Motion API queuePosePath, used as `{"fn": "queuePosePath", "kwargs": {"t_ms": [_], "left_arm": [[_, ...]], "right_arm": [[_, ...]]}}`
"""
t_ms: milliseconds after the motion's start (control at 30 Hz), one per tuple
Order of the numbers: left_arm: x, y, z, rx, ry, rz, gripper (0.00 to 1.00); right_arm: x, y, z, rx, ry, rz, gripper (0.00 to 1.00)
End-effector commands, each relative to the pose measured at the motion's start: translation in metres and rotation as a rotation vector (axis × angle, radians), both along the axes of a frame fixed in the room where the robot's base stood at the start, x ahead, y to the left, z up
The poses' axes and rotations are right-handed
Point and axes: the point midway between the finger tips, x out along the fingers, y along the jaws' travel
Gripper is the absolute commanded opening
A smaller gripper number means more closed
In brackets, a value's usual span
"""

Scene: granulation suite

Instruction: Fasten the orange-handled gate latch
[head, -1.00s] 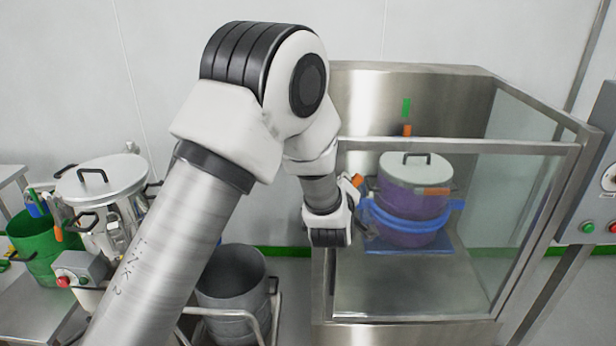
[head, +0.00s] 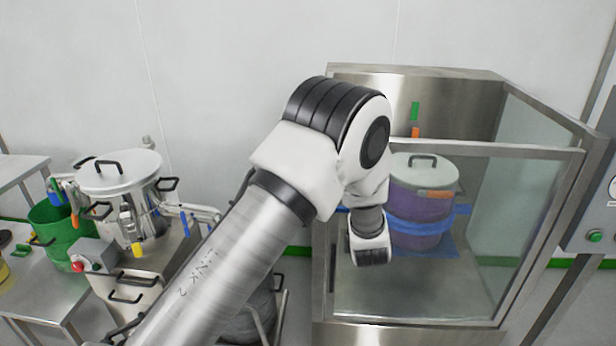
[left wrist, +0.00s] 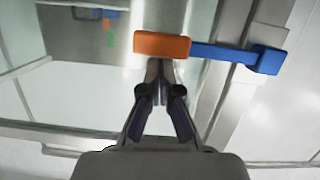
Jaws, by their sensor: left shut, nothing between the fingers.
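The latch's orange handle (left wrist: 162,45) shows in the left wrist view, on a blue bar (left wrist: 220,55) that runs right to a blue block (left wrist: 267,60) by a metal post. My left gripper (left wrist: 160,66) is shut and empty, its fingertips at the handle's lower edge in the picture. I cannot tell whether they touch it. In the head view my left arm reaches the left side of the glass-walled booth, and its wrist hides the fingers and the latch handle. My right gripper is not in view.
A purple drum (head: 408,203) with a pale lid and blue bands stands inside the booth, behind the front rail (head: 470,150). A lidded steel vessel (head: 120,172) and a green bucket (head: 48,225) stand at left. A control panel (head: 596,220) is at right.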

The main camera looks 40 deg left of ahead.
Motion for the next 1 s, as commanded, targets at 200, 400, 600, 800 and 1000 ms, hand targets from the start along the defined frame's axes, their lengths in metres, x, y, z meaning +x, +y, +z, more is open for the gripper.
{"fn": "queuePosePath", "kwargs": {"t_ms": [200, 400, 600, 800, 1000], "left_arm": [[0.001, -0.001, -0.006, -0.002, 0.0, -0.001, 0.0], [0.0, -0.002, -0.008, -0.002, 0.002, 0.0, 0.0], [0.0, -0.002, -0.009, -0.003, 0.005, 0.0, 0.0], [0.001, -0.001, -0.001, -0.004, 0.005, 0.0, 0.0], [0.008, 0.006, 0.042, -0.002, -0.005, -0.003, 0.0]], "right_arm": [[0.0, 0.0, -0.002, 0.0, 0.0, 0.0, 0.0], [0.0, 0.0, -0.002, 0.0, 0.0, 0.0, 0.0], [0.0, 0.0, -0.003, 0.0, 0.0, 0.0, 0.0], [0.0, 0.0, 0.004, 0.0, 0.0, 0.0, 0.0], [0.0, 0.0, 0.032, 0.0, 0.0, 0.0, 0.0]]}}
